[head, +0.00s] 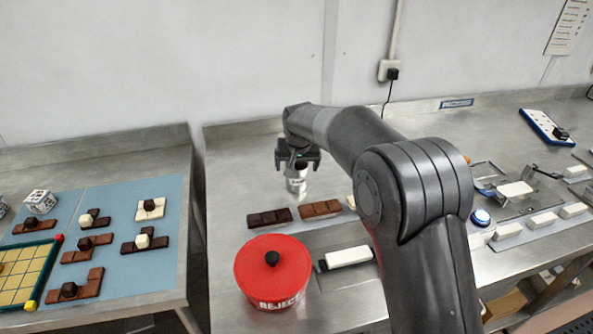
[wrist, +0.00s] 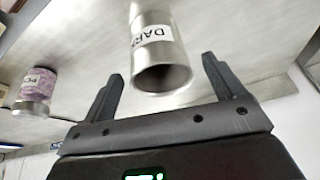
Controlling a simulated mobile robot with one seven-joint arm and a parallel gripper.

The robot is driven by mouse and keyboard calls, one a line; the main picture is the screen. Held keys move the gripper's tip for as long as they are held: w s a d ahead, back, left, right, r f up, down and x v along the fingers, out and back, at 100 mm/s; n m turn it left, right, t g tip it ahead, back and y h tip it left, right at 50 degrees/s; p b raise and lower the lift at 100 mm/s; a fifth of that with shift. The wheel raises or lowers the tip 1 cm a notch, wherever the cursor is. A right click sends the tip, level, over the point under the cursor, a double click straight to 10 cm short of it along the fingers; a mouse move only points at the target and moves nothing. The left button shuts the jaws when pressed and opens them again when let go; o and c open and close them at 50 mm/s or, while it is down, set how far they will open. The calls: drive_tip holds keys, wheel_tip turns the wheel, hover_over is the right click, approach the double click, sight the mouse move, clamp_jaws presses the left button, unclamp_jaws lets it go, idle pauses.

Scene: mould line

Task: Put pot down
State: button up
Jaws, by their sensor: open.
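The metal pot (head: 297,180) stands upright on the steel bench, just below my gripper (head: 298,157) in the head view. In the wrist view the pot (wrist: 160,55) shows its open rim and a white label reading "DAR", with the rest cut off. My gripper (wrist: 160,85) is open, its two dark fingers spread on either side of the pot's rim with a clear gap to each. Nothing is held. In the head view my gripper covers part of the pot's top.
A second pot with a pinkish label (wrist: 38,88) stands to the left in the wrist view. On the bench are a dark chocolate bar (head: 269,218), a brown bar (head: 320,208) and a red reject tub (head: 272,270). A wall with a socket (head: 389,70) stands behind.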

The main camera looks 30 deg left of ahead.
drive_tip(key=v, duration=0.8)
drive_tip(key=shift+r, duration=0.2)
drive_tip(key=shift+s, duration=0.1)
drive_tip(key=s+d+r+m, duration=0.15)
drive_tip(key=d+r, duration=0.25)
drive_tip(key=d, duration=0.7)
drive_tip(key=s+d+r+m+t+h, duration=0.1)
drive_tip(key=s+d+r, duration=0.15)
drive_tip(key=d, duration=0.75)
drive_tip(key=s+d+r+m, duration=0.1)
drive_tip(key=d+r, duration=0.3)
drive_tip(key=d, duration=0.7)
drive_tip(key=s+d+f+m+h, duration=0.1)
drive_tip(key=s+d+f, duration=0.2)
drive_tip(key=s+d, duration=0.6)
drive_tip(key=s+d+f+m+t, duration=0.1)
drive_tip(key=s+d+f+m, duration=0.1)
drive_tip(key=s+d, duration=0.8)
drive_tip(key=shift+s+d+f+h, duration=0.4)
drive_tip(key=shift+s+f, duration=0.15)
drive_tip(key=shift+s, duration=0.4)
